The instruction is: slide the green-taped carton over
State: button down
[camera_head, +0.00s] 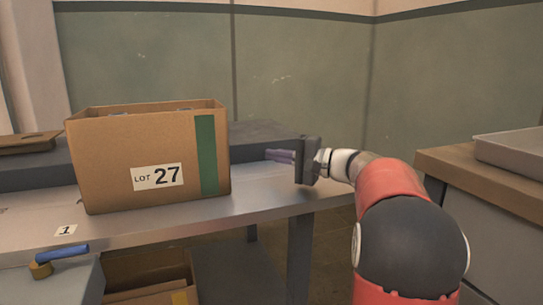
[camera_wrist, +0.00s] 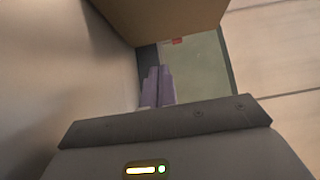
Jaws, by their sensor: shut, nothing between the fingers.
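The carton (camera_head: 110,160) is an open-topped brown box with a green vertical tape strip and a "LOT 27" label. It stands upright on the metal bench (camera_head: 265,207) at the left in the head view. My gripper (camera_head: 270,155) is to the right of the carton, pointing left toward its taped end, with a gap between them. Its purple fingers are shut and empty. In the wrist view, the fingers (camera_wrist: 158,85) point up the picture, and a brown surface (camera_wrist: 175,15), likely the carton, fills the top. The carton's contents are mostly hidden.
A wooden-topped cabinet (camera_head: 480,175) with a grey tray (camera_head: 515,150) stands at the right. Another box (camera_head: 150,285) sits under the bench. A dark raised ledge runs behind the carton.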

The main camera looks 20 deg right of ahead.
jog(key=x, duration=0.7)
jog(key=shift+w+a, duration=0.2)
jog(key=shift+a, duration=0.05)
jog(key=shift+s+a, duration=0.15)
jog(key=shift+a, duration=1.7)
